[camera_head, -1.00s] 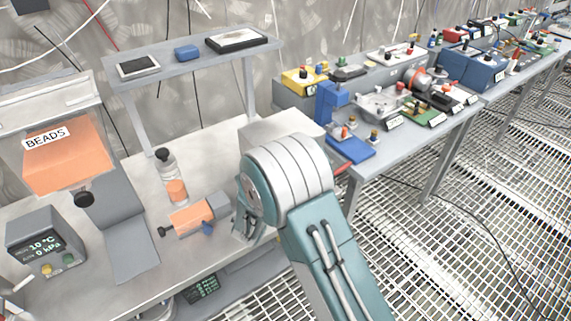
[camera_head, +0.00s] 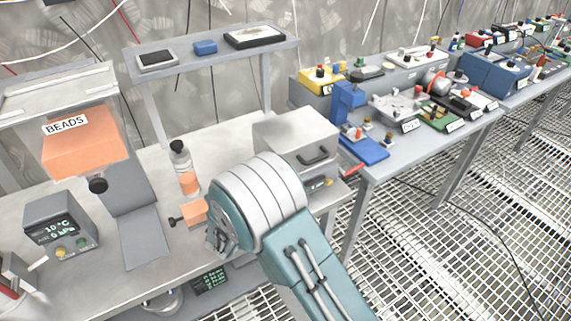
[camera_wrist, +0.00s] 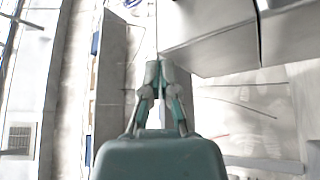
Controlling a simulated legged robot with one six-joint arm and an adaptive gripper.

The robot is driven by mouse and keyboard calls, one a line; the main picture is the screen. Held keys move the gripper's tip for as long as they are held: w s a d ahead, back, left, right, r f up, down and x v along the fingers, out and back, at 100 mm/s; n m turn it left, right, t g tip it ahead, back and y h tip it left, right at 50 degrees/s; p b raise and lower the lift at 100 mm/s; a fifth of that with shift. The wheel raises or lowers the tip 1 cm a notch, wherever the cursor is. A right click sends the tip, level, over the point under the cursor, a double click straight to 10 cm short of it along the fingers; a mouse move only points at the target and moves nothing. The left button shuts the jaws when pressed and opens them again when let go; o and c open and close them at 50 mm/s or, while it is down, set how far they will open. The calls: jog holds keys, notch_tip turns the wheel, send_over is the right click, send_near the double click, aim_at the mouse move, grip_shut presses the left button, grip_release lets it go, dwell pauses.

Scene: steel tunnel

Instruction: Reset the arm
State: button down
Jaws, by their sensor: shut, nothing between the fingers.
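My gripper (camera_wrist: 161,68) shows in the wrist view with its two fingers drawn together and nothing between them. In the head view my arm reaches up from the bottom edge and bends over the front of the steel bench (camera_head: 230,145). The gripper end (camera_head: 216,240) is small there and partly hidden by my arm's rounded joint.
A bottle with orange contents (camera_head: 184,168) stands just behind the vessel. A BEADS hopper (camera_head: 82,143) and a display box (camera_head: 60,228) are at left. A box with a handle (camera_head: 300,138) stands behind my arm. A cluttered table (camera_head: 375,170) runs right; the grating floor (camera_head: 450,240) is open.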

jog(key=s+d+r+m+g+h, duration=0.1)
jog(key=s+d+r+m+g, duration=0.15)
jog(key=s+d+g, duration=0.4)
jog(key=s+d+r+m+g, duration=0.1)
jog(key=d+r+g, duration=0.3)
jog(key=d, duration=0.6)
jog(key=s+d+r+m+g+h, duration=0.1)
jog(key=s+d+r+m+g, duration=0.15)
jog(key=d+g, duration=0.4)
jog(key=s+r+t+y, duration=0.2)
jog(key=s+y, duration=0.4)
jog(key=s, duration=0.2)
jog(key=s+r+t+y, duration=0.2)
jog(key=s+y, duration=0.4)
jog(key=s, duration=0.3)
jog(key=shift+d+r+y, duration=0.25)
jog(key=shift+r+y, duration=0.05)
jog(key=shift+r, duration=0.3)
